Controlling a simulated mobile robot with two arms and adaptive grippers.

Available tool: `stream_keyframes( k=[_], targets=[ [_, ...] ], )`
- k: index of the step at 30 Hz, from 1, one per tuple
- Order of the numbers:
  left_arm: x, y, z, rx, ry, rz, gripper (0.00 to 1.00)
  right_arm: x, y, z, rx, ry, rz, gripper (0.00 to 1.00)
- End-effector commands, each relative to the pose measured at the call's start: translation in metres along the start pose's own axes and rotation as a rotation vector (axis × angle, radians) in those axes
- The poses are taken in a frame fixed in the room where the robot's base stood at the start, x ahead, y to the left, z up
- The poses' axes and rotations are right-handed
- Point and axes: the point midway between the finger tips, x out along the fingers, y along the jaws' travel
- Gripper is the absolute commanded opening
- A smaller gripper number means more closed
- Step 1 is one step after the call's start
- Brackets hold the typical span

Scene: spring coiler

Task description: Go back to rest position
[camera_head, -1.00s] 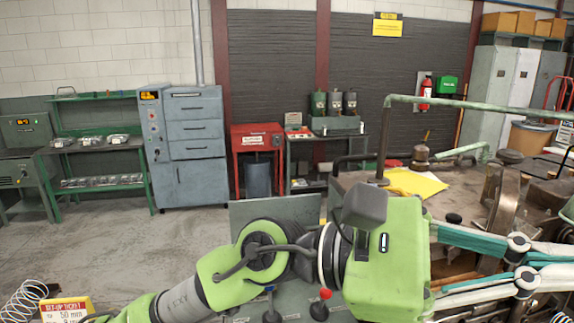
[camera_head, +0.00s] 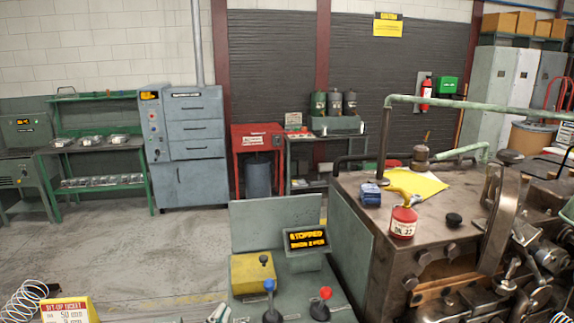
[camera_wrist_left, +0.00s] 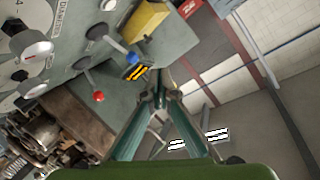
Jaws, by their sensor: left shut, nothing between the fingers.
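My left gripper (camera_wrist_left: 162,92) shows in the left wrist view with its two green fingers brought together at the tips, nothing between them. It hangs beside the grey control console, tilted in that view. The rest of my left arm is out of the head view. My right gripper is in neither view.
The console carries a blue-knobbed lever (camera_head: 269,286), a red-knobbed lever (camera_head: 325,293), a yellow box (camera_head: 252,273) and a display (camera_head: 306,239) reading "STOPPED". The coiling machine (camera_head: 350,225) stands right, with a red tin (camera_head: 403,222) on top. Open floor (camera_head: 110,250) lies left.

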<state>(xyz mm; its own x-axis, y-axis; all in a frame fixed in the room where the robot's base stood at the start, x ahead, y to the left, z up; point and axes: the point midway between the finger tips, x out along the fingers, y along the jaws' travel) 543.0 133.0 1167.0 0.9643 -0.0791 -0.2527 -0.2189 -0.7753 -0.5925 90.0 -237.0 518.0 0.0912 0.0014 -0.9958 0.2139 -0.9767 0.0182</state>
Motion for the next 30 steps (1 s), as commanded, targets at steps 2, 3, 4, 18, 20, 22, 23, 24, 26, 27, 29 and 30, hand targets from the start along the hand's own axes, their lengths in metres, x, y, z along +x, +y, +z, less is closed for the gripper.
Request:
stream_keyframes(
  k=[2,3,4,18,20,22,23,24,26,27,29,30],
  targets=[
    [-0.018,0.025,0.058,-0.103,-0.159,0.081,0.00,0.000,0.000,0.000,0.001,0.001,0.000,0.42],
    [-0.029,0.037,0.084,-0.151,-0.236,0.117,0.00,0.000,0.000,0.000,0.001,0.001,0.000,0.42],
    [-0.038,0.046,0.102,-0.185,-0.294,0.142,0.00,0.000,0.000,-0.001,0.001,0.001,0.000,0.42],
    [-0.210,0.136,0.258,-0.523,-0.968,0.371,0.00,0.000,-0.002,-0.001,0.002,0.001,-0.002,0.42],
    [-0.193,0.153,0.279,-0.520,-0.966,0.373,0.00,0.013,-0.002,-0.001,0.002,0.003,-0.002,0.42],
    [-0.182,0.169,0.298,-0.517,-0.972,0.376,0.00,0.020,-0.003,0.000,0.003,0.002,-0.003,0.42],
    [-0.178,0.175,0.307,-0.516,-0.974,0.378,0.00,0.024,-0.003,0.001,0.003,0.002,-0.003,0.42],
    [-0.172,0.185,0.319,-0.515,-0.978,0.380,0.00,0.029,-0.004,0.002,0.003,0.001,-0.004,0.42],
    [-0.163,0.201,0.339,-0.513,-0.985,0.384,0.00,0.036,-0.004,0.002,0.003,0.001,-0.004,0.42],
    [-0.157,0.213,0.353,-0.511,-0.990,0.387,0.00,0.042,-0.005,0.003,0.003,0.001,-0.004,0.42],
    [-0.149,0.232,0.377,-0.509,-0.997,0.392,0.00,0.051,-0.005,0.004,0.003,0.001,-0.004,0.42],
    [-0.143,0.246,0.395,-0.507,-1.004,0.395,0.00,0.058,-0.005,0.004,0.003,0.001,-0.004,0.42]
  ],
)
